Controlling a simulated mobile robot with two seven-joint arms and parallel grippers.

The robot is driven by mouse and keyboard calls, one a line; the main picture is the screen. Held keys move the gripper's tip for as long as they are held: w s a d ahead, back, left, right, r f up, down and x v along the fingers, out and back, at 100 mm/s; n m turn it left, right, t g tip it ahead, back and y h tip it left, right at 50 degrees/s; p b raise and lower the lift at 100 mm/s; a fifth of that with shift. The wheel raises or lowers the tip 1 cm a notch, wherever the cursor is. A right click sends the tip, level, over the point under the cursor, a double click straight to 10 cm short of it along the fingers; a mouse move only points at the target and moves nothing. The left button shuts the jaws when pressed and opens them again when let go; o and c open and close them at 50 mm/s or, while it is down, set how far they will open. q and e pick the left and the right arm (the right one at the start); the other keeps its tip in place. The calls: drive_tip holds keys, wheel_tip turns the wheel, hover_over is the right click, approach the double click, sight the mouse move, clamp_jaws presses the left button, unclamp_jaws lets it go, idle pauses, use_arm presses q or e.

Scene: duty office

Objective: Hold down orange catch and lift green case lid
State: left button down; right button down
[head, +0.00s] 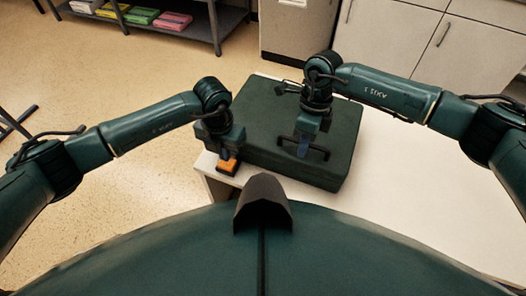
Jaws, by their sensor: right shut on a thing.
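The green case (268,113) lies on the white table with its lid down, as far as I can see. The orange catch (228,166) is at the case's near left corner. My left gripper (226,156) is right over the catch, its tip at or touching it; its fingers are too hidden to tell open from shut. A dark handle (318,151) is on the top of the case near its front edge. My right gripper (304,146) points down at the handle and is shut on it.
The white table (420,200) is clear to the right of the case. A shelf (190,30) with green, yellow and pink stacks stands at the back left. Pale cabinets (400,40) stand behind the table.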

use_arm(q)
drive_tip(key=shift+f, duration=1.35)
use_arm(e)
drive_tip(key=shift+w+r, duration=0.1)
drive_tip(key=shift+w, duration=0.05)
idle(0.4)
drive_tip(key=shift+r, duration=0.15)
drive_tip(key=shift+w+d+r, duration=0.1)
drive_tip(key=shift+w+r, duration=0.15)
drive_tip(key=shift+r, duration=0.4)
drive_tip(key=shift+r+g, duration=0.15)
drive_tip(key=shift+g, duration=0.15)
drive_tip(key=shift+w+d+r, duration=0.15)
drive_tip(key=shift+w+r, duration=0.15)
drive_tip(key=shift+r, duration=0.35)
idle(0.4)
use_arm(q)
drive_tip(key=shift+r, duration=3.55)
